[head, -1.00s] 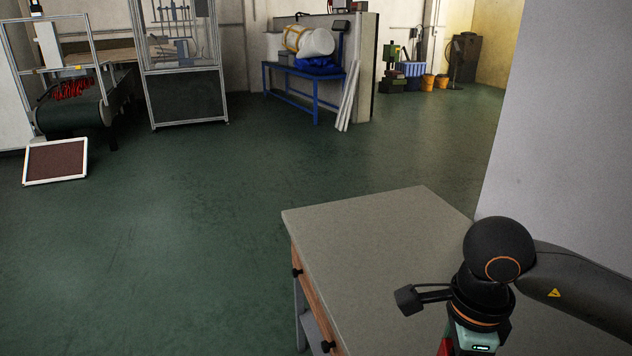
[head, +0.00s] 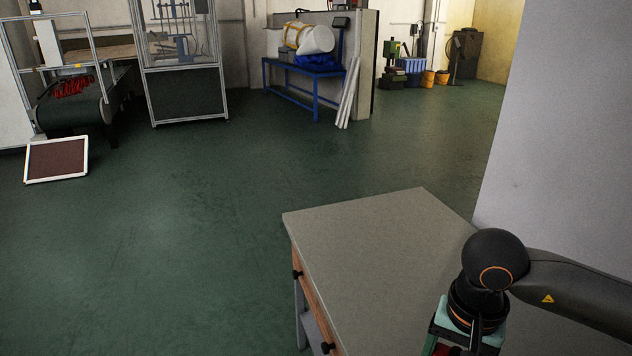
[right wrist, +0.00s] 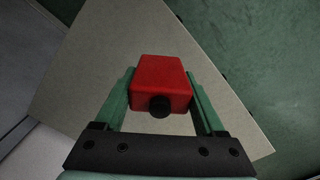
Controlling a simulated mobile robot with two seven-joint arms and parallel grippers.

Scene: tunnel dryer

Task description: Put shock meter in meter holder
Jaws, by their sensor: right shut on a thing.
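My right gripper (right wrist: 160,78) is shut on a red box-shaped thing with a round black knob, which I take to be the shock meter (right wrist: 160,92). In the right wrist view its green fingers press the meter from both sides, above the grey table top. In the head view the right gripper (head: 452,346) is at the bottom edge, mostly cut off. Only a sliver of red shows there. I cannot make out a meter holder in either view. My left gripper is not in view.
The grey table (head: 385,235) with drawers stands under my right arm, and its visible top is bare. A pale wall or panel (head: 570,140) rises at the right. Open green floor (head: 170,250) lies to the left. A blue bench (head: 305,72) stands far back.

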